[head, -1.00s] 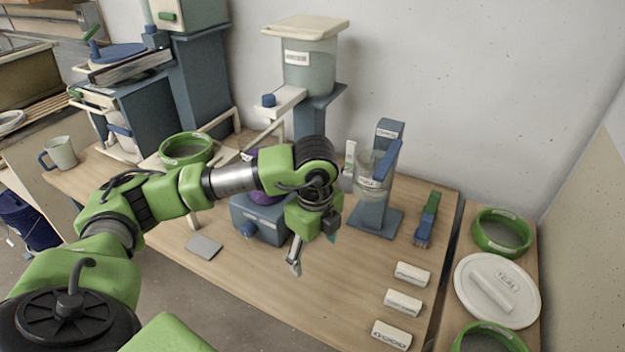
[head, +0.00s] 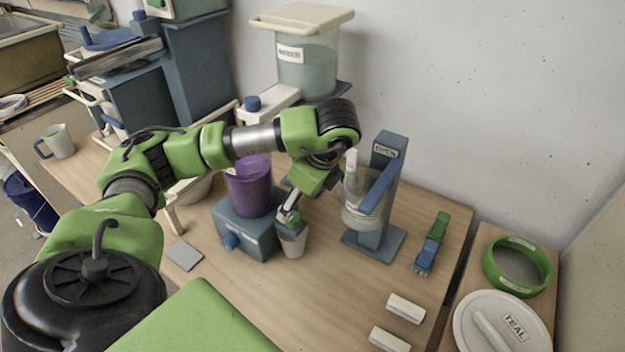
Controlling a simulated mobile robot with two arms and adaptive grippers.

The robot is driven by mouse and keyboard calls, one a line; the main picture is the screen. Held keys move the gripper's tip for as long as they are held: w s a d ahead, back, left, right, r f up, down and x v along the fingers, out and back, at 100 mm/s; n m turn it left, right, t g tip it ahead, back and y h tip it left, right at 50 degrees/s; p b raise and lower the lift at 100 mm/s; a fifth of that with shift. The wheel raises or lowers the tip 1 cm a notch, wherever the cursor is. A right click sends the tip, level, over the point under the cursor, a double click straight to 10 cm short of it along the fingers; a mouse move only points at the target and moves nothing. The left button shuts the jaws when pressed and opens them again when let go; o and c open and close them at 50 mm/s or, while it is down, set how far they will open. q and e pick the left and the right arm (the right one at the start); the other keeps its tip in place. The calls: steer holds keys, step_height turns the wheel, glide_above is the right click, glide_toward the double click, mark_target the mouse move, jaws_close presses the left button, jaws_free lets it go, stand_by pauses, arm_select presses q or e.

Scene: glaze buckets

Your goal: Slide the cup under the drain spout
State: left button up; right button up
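A small grey cup (head: 292,243) stands on the wooden table, just right of a blue-grey box with a blue knob (head: 246,228). My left gripper (head: 289,214) reaches down to the cup's rim from above. Its fingertips overlap the rim, and I cannot tell whether they grip the cup. A clear container (head: 356,205) hangs on a blue stand (head: 385,160) with a blue lever, right of my gripper. A lidded clear tank (head: 308,70) stands behind, with a white arm and blue knob below it. I cannot make out a drain spout; my arm hides part of that area. My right gripper is out of view.
A purple bucket (head: 250,186) sits on the blue-grey box. White labelled blocks (head: 405,309) lie at the front right, and a green-and-blue brush (head: 432,245) lies behind them. A flat grey tile (head: 184,255) lies at the left.

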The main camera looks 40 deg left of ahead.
mark_target(297, 224)
arm_select(q)
steer(key=shift+s+f, duration=0.35)
step_height(297, 224, down, 7)
steer(key=b, duration=0.3)
steer(key=shift+d+f, duration=0.1)
steer(key=shift+f, duration=0.1)
steer(key=p+x, duration=0.1)
steer(key=x, duration=0.5)
steer(key=shift+w+a, duration=0.1)
steer(key=shift+a, duration=0.15)
steer(key=shift+w+a+f, duration=0.1)
steer(key=shift+a+f, duration=0.05)
steer(key=shift+f, duration=0.4)
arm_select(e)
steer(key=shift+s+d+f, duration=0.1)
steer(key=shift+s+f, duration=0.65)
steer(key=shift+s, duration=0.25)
